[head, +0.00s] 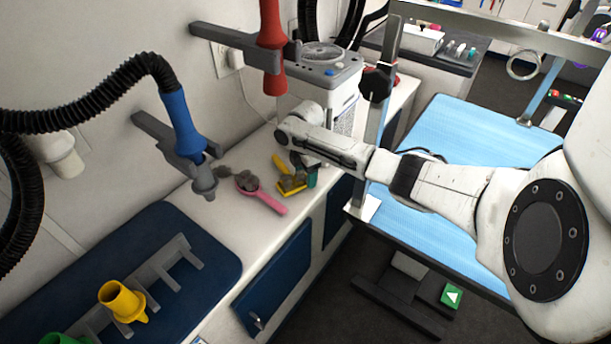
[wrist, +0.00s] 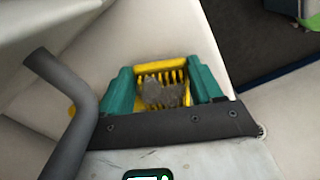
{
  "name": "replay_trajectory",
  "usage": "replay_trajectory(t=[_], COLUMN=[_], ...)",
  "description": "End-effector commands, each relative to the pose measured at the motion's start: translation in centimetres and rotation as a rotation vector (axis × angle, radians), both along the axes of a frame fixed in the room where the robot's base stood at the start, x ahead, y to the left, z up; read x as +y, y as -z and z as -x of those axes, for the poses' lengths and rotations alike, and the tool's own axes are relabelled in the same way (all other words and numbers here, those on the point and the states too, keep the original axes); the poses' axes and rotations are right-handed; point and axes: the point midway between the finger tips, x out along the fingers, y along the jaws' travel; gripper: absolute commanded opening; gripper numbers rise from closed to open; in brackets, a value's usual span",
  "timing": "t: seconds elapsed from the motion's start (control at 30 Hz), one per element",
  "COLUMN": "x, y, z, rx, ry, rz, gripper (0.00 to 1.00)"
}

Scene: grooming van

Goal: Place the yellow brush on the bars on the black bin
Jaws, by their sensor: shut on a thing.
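The yellow brush (head: 291,186) is at the white counter, below the end of my arm; its head also shows in the wrist view (wrist: 163,71). A grey clump of fur (wrist: 163,92) covers part of the slotted brush head. My gripper (head: 303,178) has its teal fingers on either side of the brush head and is shut on it, as the wrist view (wrist: 163,85) shows. I cannot tell whether the brush still touches the counter. I cannot make out a black bin in either view.
A pink brush (head: 268,200) with grey fur lies on the counter (head: 228,222), left of my gripper. A blue dryer nozzle (head: 182,125) and a red one (head: 271,45) hang from wall brackets. A blue-topped table (head: 450,150) stands right. A grey rack holds a yellow nozzle (head: 122,300).

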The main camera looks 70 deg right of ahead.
Motion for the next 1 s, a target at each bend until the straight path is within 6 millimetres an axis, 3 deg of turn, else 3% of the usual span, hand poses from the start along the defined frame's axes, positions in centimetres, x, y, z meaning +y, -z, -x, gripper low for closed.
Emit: replay_trajectory(t=[0.17,0.2,0.43,0.77,1.0], x=[0.1,0.1,0.0,0.0,0.0], y=[0.4,0.3,0.3,-0.3,-3.8], z=[0.0,0.0,0.0,0.0,-0.1], rx=[0.000,0.000,0.000,-0.001,-0.004], ry=[0.000,0.000,0.000,-0.001,-0.001], rz=[0.000,0.000,0.000,0.000,0.000], gripper=[0.34,0.68,0.90,0.91,0.91])
